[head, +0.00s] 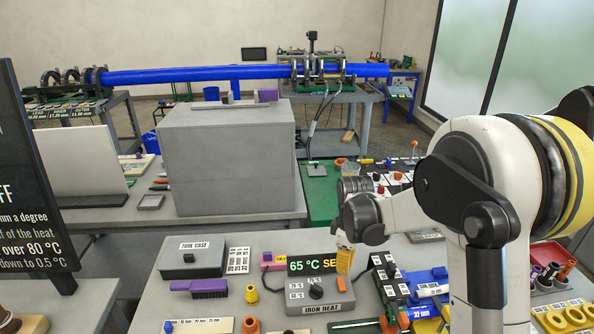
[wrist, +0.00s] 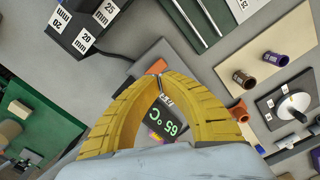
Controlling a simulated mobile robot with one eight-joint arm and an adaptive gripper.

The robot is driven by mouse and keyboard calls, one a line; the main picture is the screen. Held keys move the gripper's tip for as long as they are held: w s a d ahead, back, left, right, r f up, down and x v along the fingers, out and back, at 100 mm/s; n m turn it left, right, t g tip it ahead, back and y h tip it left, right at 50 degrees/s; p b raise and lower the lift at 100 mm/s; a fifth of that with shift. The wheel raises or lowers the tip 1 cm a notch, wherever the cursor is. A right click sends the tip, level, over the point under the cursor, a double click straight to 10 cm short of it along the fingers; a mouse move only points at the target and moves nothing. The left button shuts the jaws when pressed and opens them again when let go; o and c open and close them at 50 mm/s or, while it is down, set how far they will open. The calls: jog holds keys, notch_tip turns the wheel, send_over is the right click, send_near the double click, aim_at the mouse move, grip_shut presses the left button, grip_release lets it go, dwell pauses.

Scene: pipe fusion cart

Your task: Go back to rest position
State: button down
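My gripper (head: 345,262) hangs from the white arm at the right of the head view, fingers down, above the bench and beside the 65 °C display (head: 315,263). In the wrist view its two yellow fingers (wrist: 161,77) curve together and their tips meet. I see nothing between the tips. The same display (wrist: 165,118) shows through the gap behind the tips. The grey IRON HEAT box (head: 318,294) with its black knob lies just below and left of the gripper in the head view.
A tool case (head: 192,259), a purple brush (head: 199,287) and a yellow fitting (head: 252,294) lie left of the gripper. A black block with size labels (wrist: 88,22) is close by in the wrist view. A large grey box (head: 228,160) stands behind. A blue pipe (head: 200,75) spans the back.

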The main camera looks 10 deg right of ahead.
jog(key=s+r+m+t+b, duration=0.2)
jog(key=s+r+m, duration=0.1)
jog(key=s+r, duration=0.25)
jog(key=s+r+m+t+b, duration=0.3)
jog(key=s+m, duration=0.6)
jog(key=s, duration=0.7)
jog(key=shift+s+r+t+b, duration=0.2)
jog(key=shift+t+b, duration=0.9)
jog(key=shift+b, duration=0.15)
